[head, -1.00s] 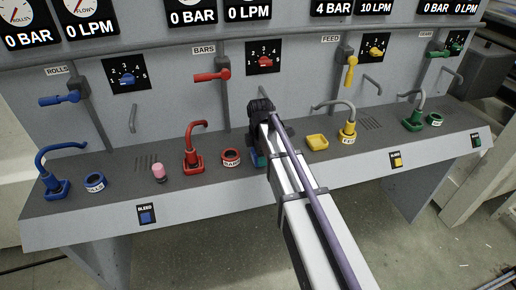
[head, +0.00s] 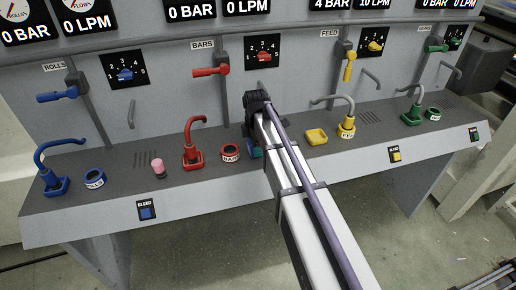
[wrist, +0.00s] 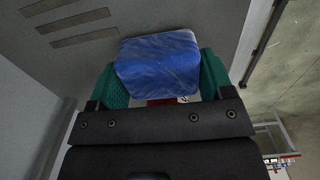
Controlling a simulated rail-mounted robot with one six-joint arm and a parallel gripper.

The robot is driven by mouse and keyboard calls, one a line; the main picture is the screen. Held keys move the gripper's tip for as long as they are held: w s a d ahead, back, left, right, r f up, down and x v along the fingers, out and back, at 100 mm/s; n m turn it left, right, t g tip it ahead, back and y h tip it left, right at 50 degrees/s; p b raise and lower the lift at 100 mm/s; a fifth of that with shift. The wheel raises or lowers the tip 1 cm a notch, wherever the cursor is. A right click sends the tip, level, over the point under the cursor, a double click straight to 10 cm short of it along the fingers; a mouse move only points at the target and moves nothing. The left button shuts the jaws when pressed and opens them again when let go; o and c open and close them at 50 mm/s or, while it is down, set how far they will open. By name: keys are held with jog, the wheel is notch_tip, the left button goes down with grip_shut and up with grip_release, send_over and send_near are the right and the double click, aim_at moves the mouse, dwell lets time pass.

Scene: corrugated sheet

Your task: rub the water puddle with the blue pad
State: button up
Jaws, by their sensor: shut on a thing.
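The blue pad (wrist: 160,65) fills the space between the green fingers of my gripper (wrist: 163,78) in the wrist view. The fingers are shut on its sides, and the grey console top lies beyond it. In the head view a small green and blue part of my gripper (head: 254,152) shows just right of the red ring (head: 230,152), close above the console top; my arm hides most of it. I cannot tell whether the pad touches the surface. I cannot make out the water puddle in either view.
The red hooked pipe (head: 193,148) and pink cylinder (head: 158,168) stand left of my gripper. The blue ring (head: 94,179) is farther left. The console's front edge drops to the floor.

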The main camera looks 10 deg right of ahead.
jog(key=w, duration=0.3)
jog(key=shift+w+a, duration=0.1)
jog(key=shift+w, duration=0.1)
jog(key=shift+s, duration=4.4)
notch_tip(320, 180, up, 8)
jog(key=p, duration=0.7)
jog(key=shift+d+f, duration=0.2)
jog(key=shift+f, duration=0.05)
jog(key=shift+f, duration=0.1)
jog(key=b, duration=0.6)
send_over(262, 162)
notch_tip(262, 162, down, 6)
jog(key=shift+s+a, duration=0.1)
jog(key=shift+f+b, duration=0.85)
jog(key=shift+f, duration=0.15)
jog(key=shift+r, duration=0.1)
